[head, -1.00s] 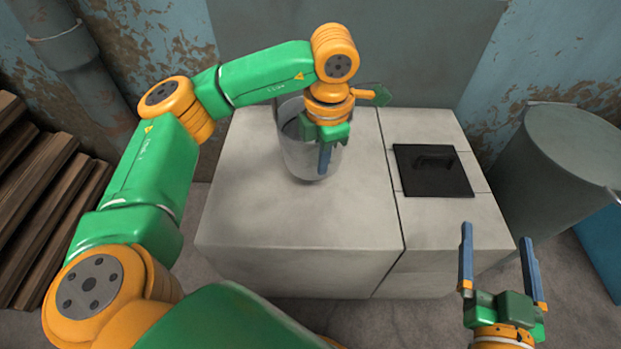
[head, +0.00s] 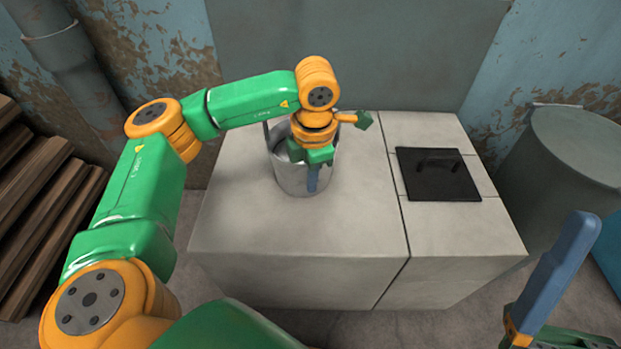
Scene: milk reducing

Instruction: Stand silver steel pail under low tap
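The silver steel pail (head: 290,180) stands upright on the pale block (head: 240,220), left of the block's seam. My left gripper (head: 311,178) is at the pail's front right rim. My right gripper (head: 560,275) is at the lower right corner, apart from everything. Only one of its blue fingers shows clearly, and the rest is cut off by the picture edge. No tap is visible.
A black plate with a handle (head: 438,174) lies on the block's right part. A grey drum (head: 565,165) stands at the right. Stacked wooden planks (head: 45,210) are at the left. The block's front top is clear. A grey panel (head: 360,50) rises behind.

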